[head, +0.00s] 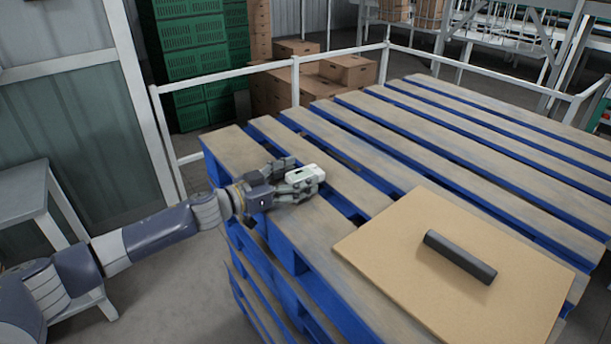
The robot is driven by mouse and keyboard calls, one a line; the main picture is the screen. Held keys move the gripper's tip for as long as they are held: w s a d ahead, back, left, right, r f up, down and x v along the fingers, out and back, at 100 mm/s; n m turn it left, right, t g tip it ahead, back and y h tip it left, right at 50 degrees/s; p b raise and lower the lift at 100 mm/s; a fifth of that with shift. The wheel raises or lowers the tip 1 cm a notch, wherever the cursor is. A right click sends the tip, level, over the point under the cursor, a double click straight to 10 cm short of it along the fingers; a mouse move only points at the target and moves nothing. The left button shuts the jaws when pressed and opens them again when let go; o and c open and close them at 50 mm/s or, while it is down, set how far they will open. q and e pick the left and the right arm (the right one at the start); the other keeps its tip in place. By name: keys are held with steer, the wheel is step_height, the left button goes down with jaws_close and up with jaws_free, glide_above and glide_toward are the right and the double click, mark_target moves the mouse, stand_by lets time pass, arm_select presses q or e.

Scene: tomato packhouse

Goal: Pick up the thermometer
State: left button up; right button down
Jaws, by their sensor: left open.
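The thermometer (306,175) looks like a small white device with a dark display. It is at the near left part of the top of a blue and wood pallet stack (345,187). My left gripper (291,178) reaches in from the left, low over the pallet slats. Its fingers are apart, one on the far side and one on the near side, with the thermometer at their tips. I cannot tell whether the fingers touch it. My right gripper is not in view.
A brown board (430,285) lies on the pallet at the front right, with a dark bar (460,257) on it. A white rail (296,82) runs behind the pallets. Green crates (190,60) and cardboard boxes (348,70) stand beyond. A grey table (22,190) is at the left.

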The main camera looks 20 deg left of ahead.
arm_select(q)
steer(key=shift+s, duration=0.1)
steer(key=c, duration=1.3)
steer(key=shift+o, duration=0.2)
